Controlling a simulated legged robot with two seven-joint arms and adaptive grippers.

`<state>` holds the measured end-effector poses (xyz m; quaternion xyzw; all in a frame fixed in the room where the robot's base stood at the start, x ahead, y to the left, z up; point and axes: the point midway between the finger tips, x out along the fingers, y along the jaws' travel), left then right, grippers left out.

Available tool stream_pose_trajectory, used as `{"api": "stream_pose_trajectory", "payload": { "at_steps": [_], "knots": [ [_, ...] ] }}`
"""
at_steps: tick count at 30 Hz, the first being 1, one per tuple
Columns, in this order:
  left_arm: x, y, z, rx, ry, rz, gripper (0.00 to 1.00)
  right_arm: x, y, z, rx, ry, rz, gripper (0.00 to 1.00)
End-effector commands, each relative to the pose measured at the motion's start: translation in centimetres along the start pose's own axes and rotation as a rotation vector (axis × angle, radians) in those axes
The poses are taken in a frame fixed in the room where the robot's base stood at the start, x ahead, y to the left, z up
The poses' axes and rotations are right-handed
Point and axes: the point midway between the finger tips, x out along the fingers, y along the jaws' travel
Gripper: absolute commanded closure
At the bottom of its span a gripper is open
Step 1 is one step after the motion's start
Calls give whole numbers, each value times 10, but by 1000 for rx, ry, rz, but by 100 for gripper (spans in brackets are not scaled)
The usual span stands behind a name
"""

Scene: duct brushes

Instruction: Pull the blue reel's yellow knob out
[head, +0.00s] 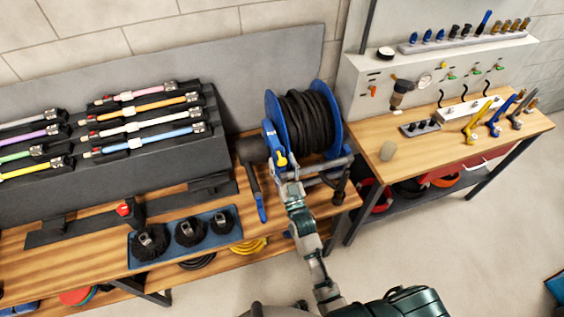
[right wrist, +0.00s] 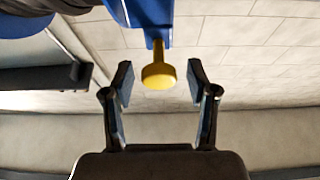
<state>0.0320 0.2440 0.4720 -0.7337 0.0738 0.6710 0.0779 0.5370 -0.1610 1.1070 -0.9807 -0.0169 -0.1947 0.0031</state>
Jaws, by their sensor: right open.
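The blue reel (head: 335,118) with black hose wound on it stands on the wooden bench in the head view. Its yellow knob (head: 281,160) sits on the blue arm at the reel's lower left. My right gripper (head: 285,172) is right at the knob in the head view. In the right wrist view the yellow knob (right wrist: 159,74) hangs from a blue bracket (right wrist: 150,15). My open right gripper (right wrist: 160,80) has one finger on each side of the knob, with a visible gap on both sides. My left gripper is not in view.
A blue tray (head: 160,258) with black brushes lies at the bench's front. A blue-handled tool (head: 261,207) lies left of my right arm. A dark rack (head: 60,190) with coloured rods stands left. A second bench (head: 445,150) with tools stands right.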

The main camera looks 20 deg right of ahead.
Motion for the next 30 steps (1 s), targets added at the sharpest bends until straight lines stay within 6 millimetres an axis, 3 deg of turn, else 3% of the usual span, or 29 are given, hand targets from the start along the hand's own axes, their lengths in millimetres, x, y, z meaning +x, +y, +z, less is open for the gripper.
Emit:
{"api": "stream_pose_trajectory", "payload": {
  "at_steps": [5, 19, 24, 30],
  "knots": [
    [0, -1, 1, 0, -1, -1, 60, -10, 0, 0, 0, -1, 0, 42],
    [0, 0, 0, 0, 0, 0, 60, -105, 0, 1, -1, -3, -1, 42],
    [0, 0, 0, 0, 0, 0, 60, -119, -1, 0, -1, 0, -1, 42],
    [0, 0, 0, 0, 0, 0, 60, -121, -1, 0, 0, 1, 0, 42]
  ]
}}
